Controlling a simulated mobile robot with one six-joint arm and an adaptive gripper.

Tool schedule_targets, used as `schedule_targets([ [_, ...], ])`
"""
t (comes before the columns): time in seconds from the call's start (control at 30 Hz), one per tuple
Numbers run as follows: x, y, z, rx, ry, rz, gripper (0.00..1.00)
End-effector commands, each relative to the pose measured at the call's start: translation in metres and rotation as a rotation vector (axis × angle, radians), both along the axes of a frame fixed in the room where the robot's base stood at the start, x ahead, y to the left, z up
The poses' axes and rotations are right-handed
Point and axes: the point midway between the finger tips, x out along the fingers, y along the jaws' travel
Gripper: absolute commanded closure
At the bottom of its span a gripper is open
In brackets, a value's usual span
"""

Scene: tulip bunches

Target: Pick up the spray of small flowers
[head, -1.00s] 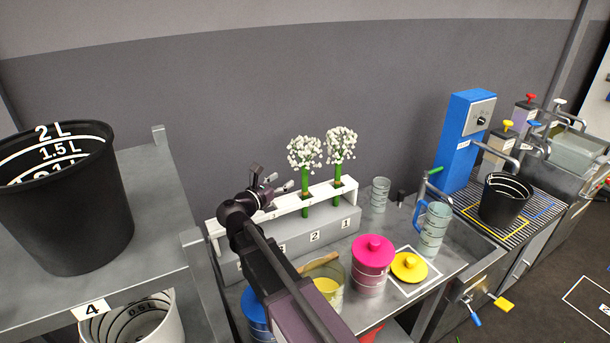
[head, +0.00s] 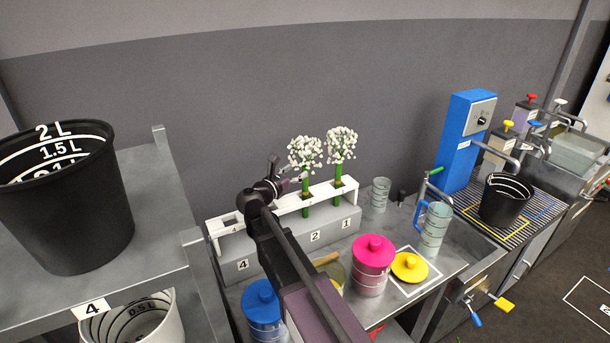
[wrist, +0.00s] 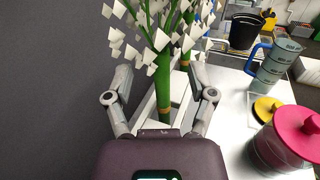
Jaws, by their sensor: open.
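Two sprays of small white flowers on green stems stand upright in a white rack. The nearer spray (head: 305,154) is at slot 2 and the other spray (head: 341,146) at slot 1. My gripper (head: 291,176) is open beside the nearer spray, on its left in the head view. In the wrist view my gripper (wrist: 162,97) has one finger on each side of the nearer green stem (wrist: 171,90), which appears between them. I cannot tell whether a finger touches it. The second stem shows behind it.
The rack (head: 263,211) stands on a grey numbered block against the wall. Pink (head: 372,262) and blue (head: 263,305) lidded jars, a yellow lid (head: 409,267) and a blue-handled jug (head: 433,225) stand in front and to the right. A black bucket (head: 65,205) is at the left.

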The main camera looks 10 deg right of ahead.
Motion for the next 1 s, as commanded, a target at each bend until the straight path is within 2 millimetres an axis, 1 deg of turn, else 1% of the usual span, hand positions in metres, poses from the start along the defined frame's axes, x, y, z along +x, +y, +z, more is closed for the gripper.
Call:
schedule_targets([
  [0.27, 0.019, -0.022, -0.008, 0.000, 0.000, -0.002, 0.28],
  [0.47, 0.031, -0.035, -0.006, 0.000, 0.000, -0.001, 0.28],
  [1.0, 0.032, -0.038, -0.006, 0.000, 0.000, -0.001, 0.28],
])
